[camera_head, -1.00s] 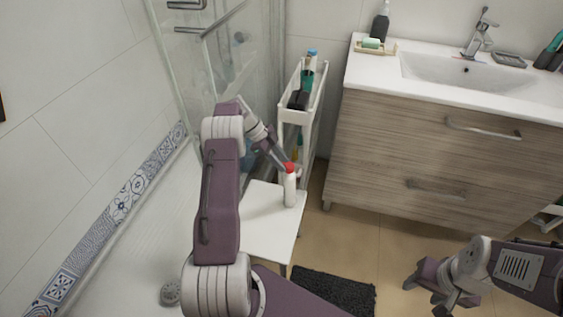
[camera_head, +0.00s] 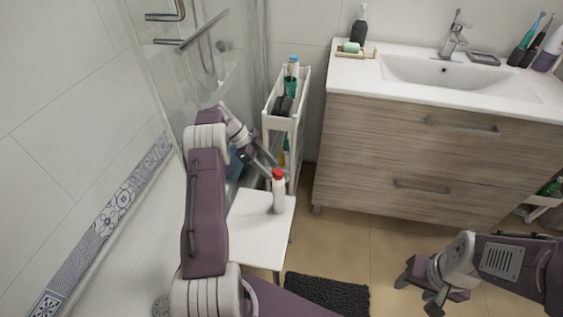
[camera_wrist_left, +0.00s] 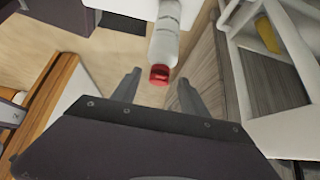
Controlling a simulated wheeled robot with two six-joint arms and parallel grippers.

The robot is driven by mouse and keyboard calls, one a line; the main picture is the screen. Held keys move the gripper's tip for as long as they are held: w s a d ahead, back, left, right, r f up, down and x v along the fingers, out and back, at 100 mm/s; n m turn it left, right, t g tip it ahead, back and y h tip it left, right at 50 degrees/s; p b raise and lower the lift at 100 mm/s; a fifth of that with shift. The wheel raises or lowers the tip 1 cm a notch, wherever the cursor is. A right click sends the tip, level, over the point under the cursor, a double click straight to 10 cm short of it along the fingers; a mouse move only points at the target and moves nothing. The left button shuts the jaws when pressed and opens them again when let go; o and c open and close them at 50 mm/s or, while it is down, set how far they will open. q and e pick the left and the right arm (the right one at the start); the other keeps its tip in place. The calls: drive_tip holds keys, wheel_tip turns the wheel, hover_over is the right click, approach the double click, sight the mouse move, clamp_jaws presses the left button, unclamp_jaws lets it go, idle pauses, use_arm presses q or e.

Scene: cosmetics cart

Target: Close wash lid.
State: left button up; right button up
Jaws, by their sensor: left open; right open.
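The wash bottle (camera_head: 279,195) is white with a red lid (camera_head: 278,174) and stands upright on a white stool (camera_head: 252,233). In the left wrist view the bottle (camera_wrist_left: 166,35) points its red lid (camera_wrist_left: 159,74) toward my left gripper (camera_wrist_left: 158,82). The open fingers lie on either side of the lid, with gaps visible. In the head view my left gripper (camera_head: 266,166) is at lid height, beside the bottle top. Whether the lid's flap is raised is too small to tell. My right gripper (camera_head: 426,287) is open and empty at the lower right, far from the bottle.
A narrow white cart (camera_head: 270,121) with bottles stands just behind the stool. A wooden vanity (camera_head: 400,160) with a sink is to the right. A glass shower screen (camera_head: 150,60) is at left. A dark mat (camera_head: 328,294) lies on open floor.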

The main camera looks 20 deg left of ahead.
use_arm(q)
drive_tip(key=d+r+p, duration=0.1)
drive_tip(key=d+r, duration=0.8)
drive_tip(key=d, duration=0.2)
drive_tip(key=shift+d+r, duration=0.3)
drive_tip(key=shift+c, duration=0.2)
